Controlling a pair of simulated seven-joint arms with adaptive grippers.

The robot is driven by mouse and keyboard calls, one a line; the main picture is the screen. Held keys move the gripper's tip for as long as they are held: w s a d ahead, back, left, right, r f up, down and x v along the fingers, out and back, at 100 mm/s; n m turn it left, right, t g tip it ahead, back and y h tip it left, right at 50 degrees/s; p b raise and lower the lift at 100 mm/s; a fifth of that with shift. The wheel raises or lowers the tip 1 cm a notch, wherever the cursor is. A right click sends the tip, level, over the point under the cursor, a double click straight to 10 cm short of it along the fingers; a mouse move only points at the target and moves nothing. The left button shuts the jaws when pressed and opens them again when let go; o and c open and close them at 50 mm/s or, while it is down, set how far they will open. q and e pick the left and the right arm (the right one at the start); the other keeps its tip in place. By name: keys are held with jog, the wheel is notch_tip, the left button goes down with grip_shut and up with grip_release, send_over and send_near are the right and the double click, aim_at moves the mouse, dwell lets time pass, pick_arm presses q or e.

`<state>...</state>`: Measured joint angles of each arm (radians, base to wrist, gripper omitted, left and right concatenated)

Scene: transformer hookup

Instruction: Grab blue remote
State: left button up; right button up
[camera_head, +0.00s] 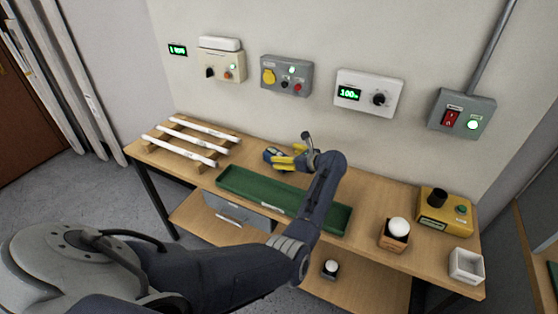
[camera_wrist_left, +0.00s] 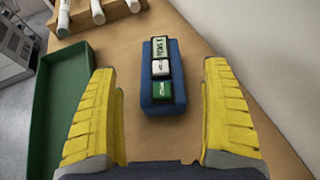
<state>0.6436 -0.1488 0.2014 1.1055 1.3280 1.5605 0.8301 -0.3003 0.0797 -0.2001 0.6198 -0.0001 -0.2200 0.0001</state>
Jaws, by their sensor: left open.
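The blue remote (camera_wrist_left: 163,95) lies on the wooden workbench (camera_wrist_left: 212,130) in the left wrist view. It has a small display at its far end, a white button and a green button. In the head view the remote (camera_head: 271,153) shows partly beside my gripper's fingers. My left gripper (camera_head: 292,158) is open with yellow fingers. In the left wrist view its fingers (camera_wrist_left: 162,110) stand apart, one on each side of the remote's near end, touching neither side. My right gripper is not in view.
A green tray (camera_head: 235,188) lies along the bench front, left of the remote in the wrist view. A rack with white rods (camera_head: 193,140) stands at the left. A yellow box (camera_head: 443,212), a white-domed button (camera_head: 397,230) and a white bin (camera_head: 466,266) stand at the right. The wall is behind.

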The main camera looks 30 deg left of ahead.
aim_at(278, 153)
pick_arm(q)
jog(key=shift+x, duration=2.55)
jog(key=shift+w, duration=0.1)
jog(key=shift+c, duration=0.3)
jog(key=c, duration=1.3)
jog(key=shift+c, duration=0.2)
jog(key=shift+r, duration=0.15)
